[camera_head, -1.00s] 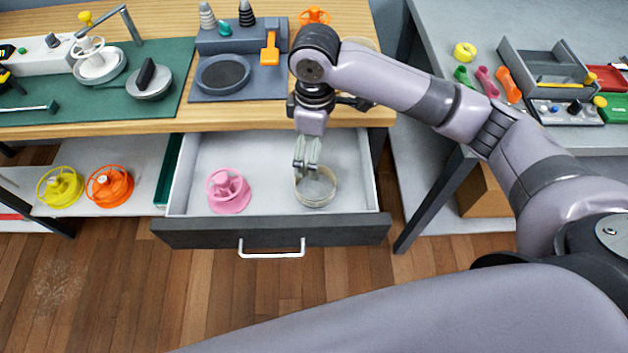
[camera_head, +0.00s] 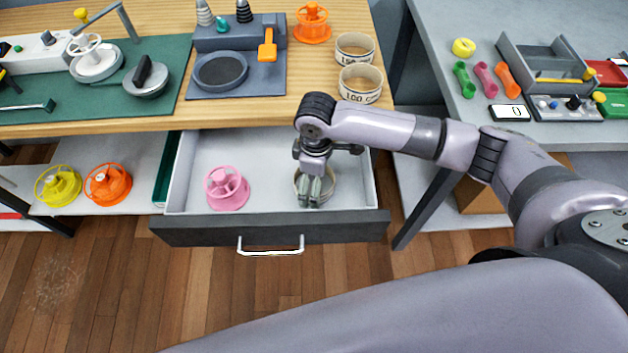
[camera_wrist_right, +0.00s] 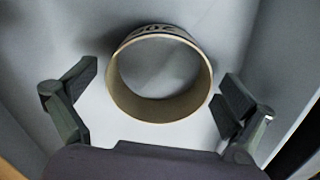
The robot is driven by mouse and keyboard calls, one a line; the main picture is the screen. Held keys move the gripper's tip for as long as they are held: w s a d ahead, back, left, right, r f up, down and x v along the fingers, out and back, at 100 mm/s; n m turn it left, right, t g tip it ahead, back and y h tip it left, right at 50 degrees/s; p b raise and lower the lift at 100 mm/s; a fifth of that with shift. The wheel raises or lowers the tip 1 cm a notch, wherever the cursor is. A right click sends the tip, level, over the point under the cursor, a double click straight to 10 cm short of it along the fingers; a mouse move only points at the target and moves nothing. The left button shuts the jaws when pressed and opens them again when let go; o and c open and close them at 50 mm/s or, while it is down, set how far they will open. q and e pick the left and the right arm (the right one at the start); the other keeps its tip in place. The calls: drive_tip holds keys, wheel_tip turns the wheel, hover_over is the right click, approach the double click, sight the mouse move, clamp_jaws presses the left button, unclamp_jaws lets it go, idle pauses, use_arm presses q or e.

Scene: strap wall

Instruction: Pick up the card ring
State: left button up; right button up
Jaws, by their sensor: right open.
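A card ring (camera_head: 332,184) with a pale tan wall stands on the floor of the open drawer, right of its middle. It also shows in the right wrist view (camera_wrist_right: 160,113), with dark print on its far outer wall. My right gripper (camera_head: 316,194) is over the ring and partly hides it in the head view. In the wrist view the right gripper's fingers (camera_wrist_right: 160,88) are spread wide, one on each side of the ring, with gaps between them and its wall. The gripper is empty. My left gripper is not in view.
The drawer (camera_head: 278,200) also holds a pink handwheel (camera_head: 227,188) left of the ring. Two more card rings (camera_head: 360,84) are on the wooden tabletop (camera_head: 310,88) behind. The drawer walls stand close to the ring's right side.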

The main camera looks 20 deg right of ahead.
drive_tip(key=shift+c, duration=0.6)
drive_tip(key=c, duration=0.6)
